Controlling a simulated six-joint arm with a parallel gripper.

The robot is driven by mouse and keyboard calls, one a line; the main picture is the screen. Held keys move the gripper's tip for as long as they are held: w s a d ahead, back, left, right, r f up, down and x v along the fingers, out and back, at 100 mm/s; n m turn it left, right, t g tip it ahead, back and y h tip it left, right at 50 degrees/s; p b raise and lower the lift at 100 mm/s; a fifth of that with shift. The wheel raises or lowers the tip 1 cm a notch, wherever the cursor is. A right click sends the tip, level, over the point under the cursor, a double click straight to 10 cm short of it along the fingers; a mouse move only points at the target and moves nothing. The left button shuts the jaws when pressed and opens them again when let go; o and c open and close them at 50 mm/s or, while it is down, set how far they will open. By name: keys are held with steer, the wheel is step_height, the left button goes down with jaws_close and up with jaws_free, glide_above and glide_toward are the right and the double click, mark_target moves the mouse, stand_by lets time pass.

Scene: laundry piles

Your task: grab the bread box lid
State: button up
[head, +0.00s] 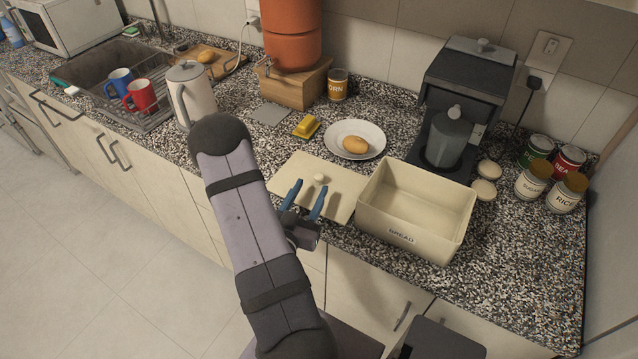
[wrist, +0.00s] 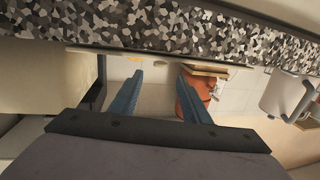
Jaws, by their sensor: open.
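The bread box lid (head: 340,190) is a flat cream panel with a small round knob (head: 320,178). It lies on the granite counter, left of the open cream bread box (head: 402,238). My gripper (head: 311,187) is open and empty at the front part of the lid, its blue fingers pointing toward the knob. The knob shows just beyond the fingertips, apart from them. In the wrist view, which appears upside down, the lid (wrist: 200,58) shows as a thin pale strip just past the open gripper (wrist: 160,72).
A white plate (head: 372,137) with a bread roll stands behind the lid, with a yellow butter dish (head: 306,127) beside it. A coffee machine (head: 463,95) stands behind the box. A kettle (head: 190,90) is to the left. Several cans are at the far right.

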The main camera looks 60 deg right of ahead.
mark_target(317, 179)
steer(key=shift+x, duration=1.05)
steer(key=shift+f+p+x, duration=0.2)
steer(key=shift+p+x, duration=0.35)
steer(key=shift+x, duration=0.75)
steer(key=shift+f+p+x, duration=0.2)
steer(key=shift+p+x, duration=0.35)
steer(key=shift+x, duration=0.75)
jaws_close()
